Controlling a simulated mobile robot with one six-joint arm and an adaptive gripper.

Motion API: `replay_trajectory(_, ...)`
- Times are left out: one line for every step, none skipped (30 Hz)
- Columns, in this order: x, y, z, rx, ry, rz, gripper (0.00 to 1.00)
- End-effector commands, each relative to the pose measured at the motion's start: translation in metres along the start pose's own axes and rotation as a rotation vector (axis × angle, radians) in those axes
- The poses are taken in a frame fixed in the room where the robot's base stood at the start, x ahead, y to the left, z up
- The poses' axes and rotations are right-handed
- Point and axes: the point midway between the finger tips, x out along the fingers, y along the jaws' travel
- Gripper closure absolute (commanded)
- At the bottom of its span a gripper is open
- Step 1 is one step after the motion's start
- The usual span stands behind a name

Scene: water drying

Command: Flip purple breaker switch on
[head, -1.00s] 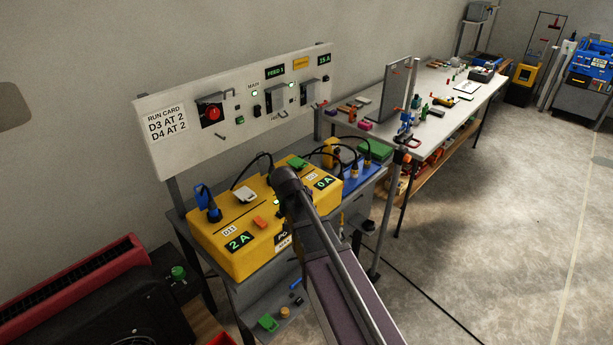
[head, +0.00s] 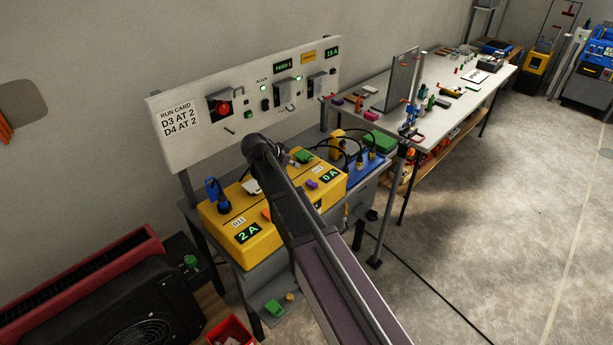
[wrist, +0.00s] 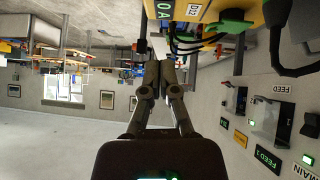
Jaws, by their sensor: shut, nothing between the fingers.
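The purple breaker switch (head: 312,184) sits on top of the yellow distribution box (head: 258,240), beside the green "0 A" display (head: 329,175). Whether it is on or off is too small to tell. My arm crosses over the middle of the box in the head view, and my gripper is mostly hidden there behind my wrist. In the wrist view my gripper (wrist: 158,75) is shut and empty, with its fingers together. The wrist picture is upside down; the yellow box edge (wrist: 240,12) with its "0 A" display (wrist: 165,8) shows near the fingertips. The purple switch does not show there.
A white panel (head: 180,150) with a red knob (head: 223,107) and several switches stands behind the box. Black cables and a blue box (head: 362,170) lie to its right. An orange switch (head: 266,213) and a "2 A" display (head: 249,233) are at the left end.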

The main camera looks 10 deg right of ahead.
Motion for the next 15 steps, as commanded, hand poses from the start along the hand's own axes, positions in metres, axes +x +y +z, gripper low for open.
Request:
replay_trajectory(0.002, 0.0, 0.0, 0.0, 0.0, 0.0, 1.0)
replay_trajectory(0.003, 0.0, 0.001, 0.0, 0.0, 0.0, 1.0)
replay_trajectory(0.004, 0.0, 0.001, 0.0, -0.001, 0.0, 1.0)
replay_trajectory(0.006, 0.0, 0.001, 0.0, -0.001, 0.0, 1.0)
replay_trajectory(0.007, 0.0, 0.001, 0.0, -0.001, 0.0, 1.0)
replay_trajectory(0.01, 0.0, 0.001, 0.0, -0.001, 0.0, 1.0)
replay_trajectory(0.012, 0.0, 0.002, 0.0, -0.001, 0.0, 1.0)
replay_trajectory(0.015, 0.0, 0.002, 0.0, -0.001, 0.0, 1.0)
replay_trajectory(0.018, 0.0, 0.002, 0.0, -0.001, 0.001, 1.0)
replay_trajectory(0.021, 0.0, 0.002, 0.0, -0.001, 0.001, 1.0)
replay_trajectory(0.024, 0.0, 0.002, 0.0, -0.001, 0.001, 1.0)
replay_trajectory(0.028, 0.0, 0.002, 0.0, -0.001, 0.002, 1.0)
replay_trajectory(0.031, 0.0, 0.002, 0.0, -0.002, 0.002, 1.0)
replay_trajectory(0.035, 0.0, 0.002, 0.0, -0.002, 0.002, 1.0)
replay_trajectory(0.039, 0.0, 0.002, 0.001, -0.002, 0.002, 1.0)
